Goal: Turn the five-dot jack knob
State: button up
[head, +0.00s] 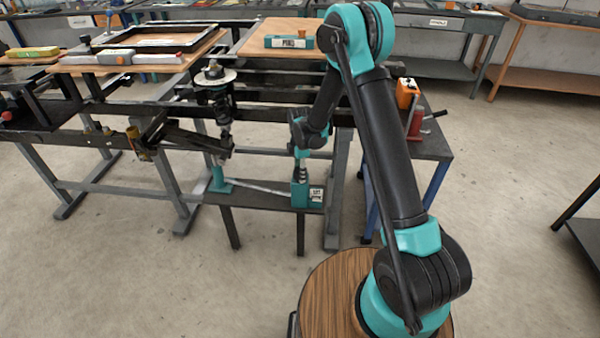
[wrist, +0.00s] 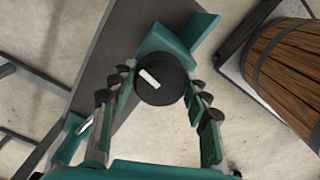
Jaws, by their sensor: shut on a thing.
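The jack knob (wrist: 163,80) is round and black with a white bar across its top, seen from above in the wrist view. It sits on a teal jack body (wrist: 196,38). My gripper (wrist: 160,84) has one finger on each side of the knob and is shut on it. In the head view my gripper (head: 300,172) points down onto the teal jack (head: 301,195). That jack carries a white label (head: 316,195) whose marks are too small to count. The knob itself is mostly hidden there by my gripper.
The jack stands on a low dark bench (head: 262,201). A second teal post (head: 219,181) stands at its left end, below the spring strut (head: 222,105). A dark frame (head: 270,112) runs behind. A side table (head: 432,140) holds orange and red items at right.

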jog(key=shift+n, duration=1.1)
jog(key=o, duration=1.2)
jog(key=shift+c, duration=0.2)
notch_tip(320, 180, up, 12)
